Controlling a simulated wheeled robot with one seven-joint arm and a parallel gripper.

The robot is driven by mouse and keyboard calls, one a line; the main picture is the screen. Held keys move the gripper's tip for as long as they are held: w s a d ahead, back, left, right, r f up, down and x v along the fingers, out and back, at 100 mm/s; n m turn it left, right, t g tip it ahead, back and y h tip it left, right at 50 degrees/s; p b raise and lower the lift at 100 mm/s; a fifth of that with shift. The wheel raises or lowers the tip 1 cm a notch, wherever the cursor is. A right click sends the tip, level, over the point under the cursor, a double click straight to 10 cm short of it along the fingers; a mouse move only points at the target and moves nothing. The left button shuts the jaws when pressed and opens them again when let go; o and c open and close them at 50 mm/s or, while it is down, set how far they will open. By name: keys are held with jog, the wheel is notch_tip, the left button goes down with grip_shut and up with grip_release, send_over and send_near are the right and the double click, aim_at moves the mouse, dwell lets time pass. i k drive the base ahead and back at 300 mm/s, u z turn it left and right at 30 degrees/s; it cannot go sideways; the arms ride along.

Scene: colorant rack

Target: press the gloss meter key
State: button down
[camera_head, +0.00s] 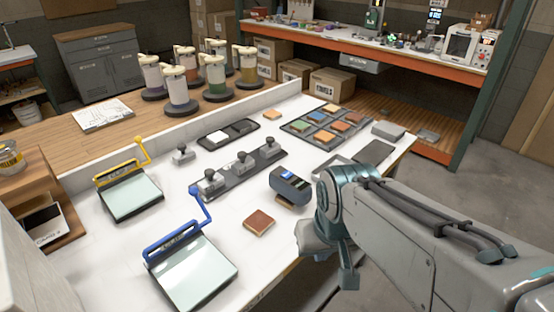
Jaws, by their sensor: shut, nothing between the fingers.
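The gloss meter (290,187) is a dark blue, box-shaped device with a small lit screen and a light blue patch on top. It stands near the front edge of the white table, partly on a tan panel. Its key is too small to tell apart. My gripper (347,278) hangs at the end of my arm, to the right of and below the meter in the picture, apart from it and beyond the table's front edge. It is shut and empty; its fingertips are hard to make out.
A brown panel (259,222) lies left of the meter. A blue-handled applicator (192,268) and a yellow-handled one (130,193) stand further left. A dark rail (228,178) with several knobbed weights lies behind the meter. A tray of colour chips (293,128) lies at the back right.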

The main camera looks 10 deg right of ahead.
aim_at(286, 174)
jog(key=z, duration=1.95)
jog(key=i, duration=1.15)
jog(key=u, duration=2.6)
